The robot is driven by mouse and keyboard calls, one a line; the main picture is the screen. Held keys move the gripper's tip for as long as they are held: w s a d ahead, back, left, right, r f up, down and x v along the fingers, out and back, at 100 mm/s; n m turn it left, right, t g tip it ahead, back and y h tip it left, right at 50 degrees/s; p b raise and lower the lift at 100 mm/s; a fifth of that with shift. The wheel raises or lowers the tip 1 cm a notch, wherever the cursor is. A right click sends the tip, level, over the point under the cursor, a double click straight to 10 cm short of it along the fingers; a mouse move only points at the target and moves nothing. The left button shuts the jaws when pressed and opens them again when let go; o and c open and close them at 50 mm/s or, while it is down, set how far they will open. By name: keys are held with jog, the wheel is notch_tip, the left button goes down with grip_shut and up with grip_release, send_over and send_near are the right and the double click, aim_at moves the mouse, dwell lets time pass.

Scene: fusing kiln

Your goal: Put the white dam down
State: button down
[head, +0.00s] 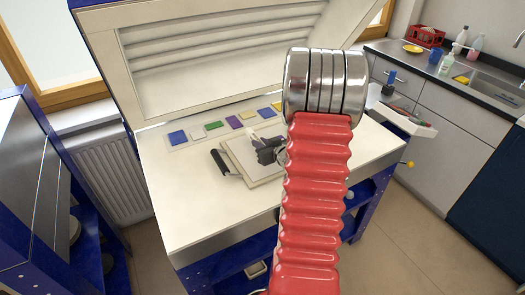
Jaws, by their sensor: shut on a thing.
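My gripper (268,151) is dark grey and is low over a cream square board (252,174) on the pale kiln bed. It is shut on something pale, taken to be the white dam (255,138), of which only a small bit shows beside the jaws. My red ribbed arm sleeve and its metal end hide the right side of the gripper and part of the board. I cannot tell whether the dam touches the board.
Several coloured glass squares, including a green one (214,126), line the back of the kiln bed (185,205). The kiln lid (190,50) stands open behind. The front left of the bed is clear.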

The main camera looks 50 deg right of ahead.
jog(key=shift+f, duration=1.9)
jog(key=shift+f, duration=0.1)
jog(key=c, duration=1.7)
grip_release()
jog(key=shift+o, duration=0.2)
jog(key=v, duration=1.2)
